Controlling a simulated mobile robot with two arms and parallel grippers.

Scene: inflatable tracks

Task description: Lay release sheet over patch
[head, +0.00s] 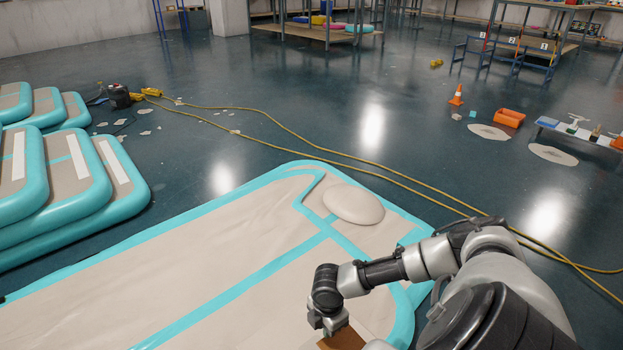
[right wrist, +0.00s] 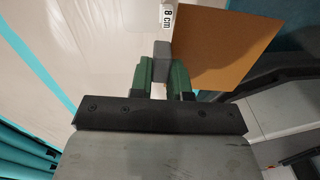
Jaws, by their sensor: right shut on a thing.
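My right gripper (head: 328,325) reaches down over the front right of the beige inflatable track with turquoise edges (head: 190,270). In the right wrist view its green fingers (right wrist: 162,75) are closed on a small grey block (right wrist: 161,52) at the edge of a flat brown-orange sheet (right wrist: 225,45), which appears to be the release sheet. The sheet also shows at the bottom edge of the head view (head: 343,340). A white tag reading "8 cm" (right wrist: 166,14) shows just beyond the grey block. I cannot make out the patch. My left gripper is out of view.
A rounded beige pad (head: 353,204) lies on the track's far end. Stacked tracks (head: 70,180) stand at left. A yellow hose (head: 290,130) crosses the floor. An orange bin (head: 508,117), a cone (head: 456,95) and a low tool bench (head: 580,135) are at right.

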